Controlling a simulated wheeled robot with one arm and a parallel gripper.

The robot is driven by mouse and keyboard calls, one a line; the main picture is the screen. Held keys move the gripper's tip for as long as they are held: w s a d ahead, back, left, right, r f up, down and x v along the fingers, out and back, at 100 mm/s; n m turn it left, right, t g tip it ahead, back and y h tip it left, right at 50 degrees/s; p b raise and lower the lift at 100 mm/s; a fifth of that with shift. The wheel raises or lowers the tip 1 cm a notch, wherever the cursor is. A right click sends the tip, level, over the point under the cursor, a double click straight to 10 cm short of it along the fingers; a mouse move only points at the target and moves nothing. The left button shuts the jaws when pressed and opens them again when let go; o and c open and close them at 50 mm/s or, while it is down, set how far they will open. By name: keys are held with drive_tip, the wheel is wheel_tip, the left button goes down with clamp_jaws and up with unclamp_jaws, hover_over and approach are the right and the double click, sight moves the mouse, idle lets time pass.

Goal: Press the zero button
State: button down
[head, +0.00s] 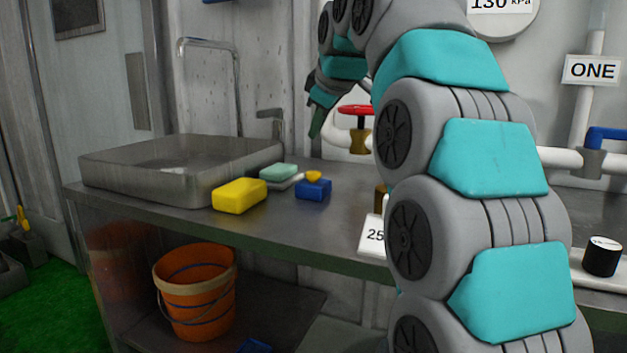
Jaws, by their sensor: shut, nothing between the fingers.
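No button marked zero can be made out in the head view. A small blue box with a yellow round top (313,188) sits on the metal counter, and I cannot read any label on it. My gripper (316,128) points down above the back of the counter, left of the red valve handle. It is small and partly dark in the picture; it looks shut, with nothing held. It is higher than the blue box and apart from it. My arm covers the middle right of the view and hides part of the counter and pipes.
A yellow sponge (239,195) and a pale green soap bar (279,172) lie left of the blue box. A metal sink (120,175) stands at the counter's left. A red valve handle (357,110), a black cylinder (602,258) and an orange bucket (195,305) also show.

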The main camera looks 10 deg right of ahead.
sight(317, 173)
drive_tip(key=shift+f+b, duration=1.55)
drive_tip(key=shift+f, duration=1.1)
drive_tip(key=shift+f, duration=0.4)
drive_tip(key=shift+f+b, duration=0.5)
drive_tip(key=shift+f, duration=0.1)
idle(0.8)
drive_tip(key=shift+r, duration=0.15)
drive_tip(key=shift+r+p, duration=0.75)
drive_tip(key=shift+r, duration=0.1)
drive_tip(key=shift+r, duration=0.1)
drive_tip(key=shift+r+p, duration=2)
drive_tip(key=shift+r, duration=0.45)
